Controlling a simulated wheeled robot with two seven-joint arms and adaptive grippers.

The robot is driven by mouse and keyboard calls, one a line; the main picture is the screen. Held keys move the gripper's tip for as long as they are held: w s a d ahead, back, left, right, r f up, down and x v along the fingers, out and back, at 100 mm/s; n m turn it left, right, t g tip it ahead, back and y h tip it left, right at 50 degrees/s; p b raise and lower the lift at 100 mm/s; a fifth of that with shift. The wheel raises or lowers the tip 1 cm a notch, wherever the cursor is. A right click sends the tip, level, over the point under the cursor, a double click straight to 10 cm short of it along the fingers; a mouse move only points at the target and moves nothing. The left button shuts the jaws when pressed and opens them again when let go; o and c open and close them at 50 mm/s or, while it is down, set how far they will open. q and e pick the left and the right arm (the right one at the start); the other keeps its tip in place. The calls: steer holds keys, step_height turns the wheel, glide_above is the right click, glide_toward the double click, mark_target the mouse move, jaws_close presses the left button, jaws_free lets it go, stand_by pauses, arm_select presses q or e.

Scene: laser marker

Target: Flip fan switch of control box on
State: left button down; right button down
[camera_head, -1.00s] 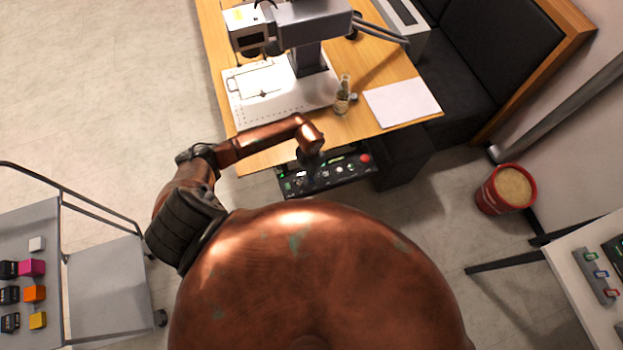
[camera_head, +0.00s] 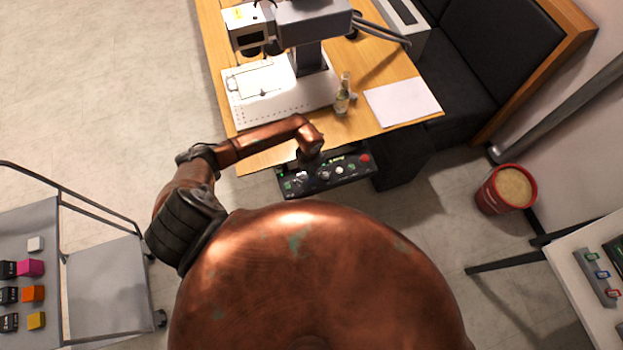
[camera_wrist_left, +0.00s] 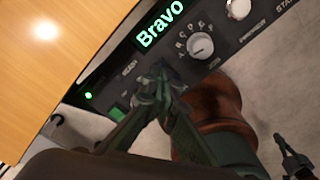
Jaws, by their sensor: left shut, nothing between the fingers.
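The control box (camera_head: 345,174) is a black panel at the table's front edge, with a green-lit display, knobs and a red button. In the left wrist view its display (camera_wrist_left: 161,25) reads "Bravo", above a white lettered dial (camera_wrist_left: 200,46). A green switch (camera_wrist_left: 117,113) and a small green light are at its left end. I cannot read which switch is the fan's. My left gripper (camera_head: 306,164) is over the panel's left half; its closed, empty fingertips (camera_wrist_left: 162,76) are close to the panel between green switch and dial. Contact is unclear. A dark part resembling my right gripper (camera_wrist_left: 291,158) shows lower right.
The wooden table (camera_head: 355,60) holds the laser marker (camera_head: 300,25), a small bottle (camera_head: 342,100) and a white sheet (camera_head: 401,102). A grey cart with coloured blocks (camera_head: 105,280) is at left. A red bin (camera_head: 492,197) stands at right.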

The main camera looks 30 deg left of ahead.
arm_select(q)
steer(key=shift+f+b, duration=0.55)
steer(key=shift+f, duration=0.2)
steer(key=shift+r, duration=0.1)
stand_by(0.3)
steer(key=shift+r+p, duration=2.75)
steer(key=shift+r, duration=0.75)
steer(key=shift+f, duration=0.1)
